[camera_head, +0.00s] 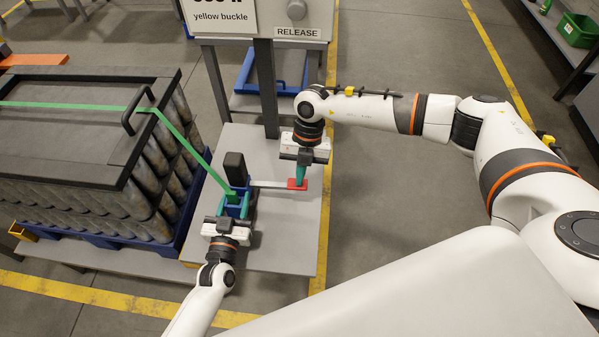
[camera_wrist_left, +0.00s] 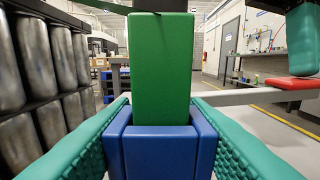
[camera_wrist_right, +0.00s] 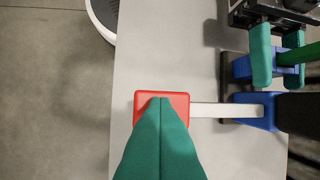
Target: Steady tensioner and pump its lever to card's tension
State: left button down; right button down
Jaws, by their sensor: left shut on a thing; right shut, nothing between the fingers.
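The lever is a pale bar (camera_head: 268,184) reaching right from the tensioner, near level, with a red end pad (camera_head: 297,187). My right gripper (camera_head: 301,178) is shut and empty, its fingertips over the red pad (camera_wrist_right: 160,97); touching or just above, I cannot tell.
The strap crosses a black-topped crate of metal cans (camera_head: 110,195) on the left. A sign (camera_head: 222,16) reading "yellow buckle", its upper line cut off, and a "RELEASE" label (camera_head: 297,32) are on a panel on a dark post (camera_head: 267,90). The table's right side (camera_head: 290,225) is bare.

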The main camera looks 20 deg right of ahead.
notch_tip(320, 180, up, 4)
jog(key=shift+r, duration=0.1)
jog(key=v, duration=0.9)
jog(key=shift+d+r, duration=0.3)
jog(key=shift+s, duration=0.1)
dwell(1.3)
jog(key=w+a+r+g+h, duration=0.1)
jog(key=w+a+r+h, duration=0.1)
jog(key=a, duration=0.4)
notch_tip(320, 180, up, 2)
jog(key=shift+w+a+r+m+h, duration=0.15)
jog(key=shift+w+a+m+h, duration=0.2)
jog(key=shift+w, duration=0.45)
